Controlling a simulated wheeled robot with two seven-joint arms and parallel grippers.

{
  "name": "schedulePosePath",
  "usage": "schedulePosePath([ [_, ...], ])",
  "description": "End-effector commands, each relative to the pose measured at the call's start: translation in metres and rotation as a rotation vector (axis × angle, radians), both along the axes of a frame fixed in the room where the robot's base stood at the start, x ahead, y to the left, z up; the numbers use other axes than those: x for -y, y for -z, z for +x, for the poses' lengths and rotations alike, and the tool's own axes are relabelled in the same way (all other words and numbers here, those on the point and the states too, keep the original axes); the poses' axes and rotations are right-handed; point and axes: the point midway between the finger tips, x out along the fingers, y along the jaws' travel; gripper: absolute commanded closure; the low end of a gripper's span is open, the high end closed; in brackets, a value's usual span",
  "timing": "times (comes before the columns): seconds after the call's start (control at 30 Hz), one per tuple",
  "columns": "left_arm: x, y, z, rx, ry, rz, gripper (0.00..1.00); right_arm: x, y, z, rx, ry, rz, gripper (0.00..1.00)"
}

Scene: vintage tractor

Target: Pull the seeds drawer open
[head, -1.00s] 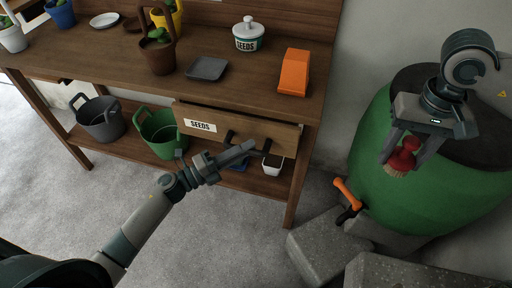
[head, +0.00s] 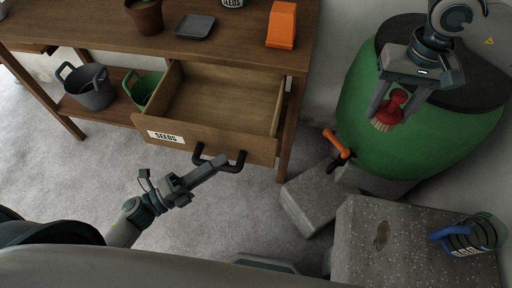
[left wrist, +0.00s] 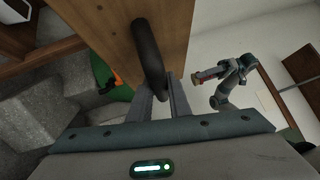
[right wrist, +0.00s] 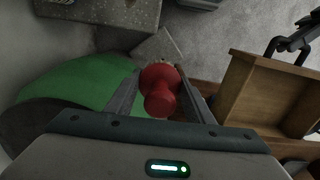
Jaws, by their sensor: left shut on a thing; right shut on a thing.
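The seeds drawer (head: 208,137) is a wooden drawer with a "SEEDS" label, under the bench top. It stands well out from the bench, and its inside shows empty. My left gripper (head: 221,162) is shut on its dark curved handle (head: 239,164); the handle (left wrist: 147,52) also shows between the fingers in the left wrist view. My right gripper (head: 394,106) is shut on a red brush (head: 391,104) with pale bristles, held in front of the green barrel. The red brush (right wrist: 160,88) also shows between the fingers in the right wrist view.
The wooden bench (head: 235,45) carries an orange object (head: 281,25), a grey tray (head: 195,26) and a plant pot (head: 145,15). The green barrel (head: 360,105) has an orange-handled tap (head: 337,143). Stone blocks (head: 365,215) hold a blue-handled jug (head: 470,236). Floor before the drawer is clear.

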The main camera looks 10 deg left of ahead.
Motion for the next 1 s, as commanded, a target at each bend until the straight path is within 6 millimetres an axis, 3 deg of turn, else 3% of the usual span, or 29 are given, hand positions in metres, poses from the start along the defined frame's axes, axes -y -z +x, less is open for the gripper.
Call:
schedulePosePath([
  [0.37, 0.0, 0.001, -0.002, -0.001, 0.0, 0.001, 1.0, 0.0, 0.0, 0.0, 0.0, 0.0, 0.0, 0.77],
  [0.4, 0.0, 0.001, -0.002, -0.001, 0.0, 0.001, 0.73, 0.0, 0.0, 0.0, 0.0, 0.0, 0.0, 0.77],
  [0.47, 0.0, 0.001, -0.002, -0.001, 0.0, 0.001, 0.64, 0.0, 0.0, 0.0, 0.0, 0.0, 0.0, 0.77],
  [1.0, -0.01, 0.004, -0.011, -0.002, 0.0, 0.001, 0.64, 0.0, 0.005, 0.0, 0.0, 0.0, 0.0, 0.77],
])
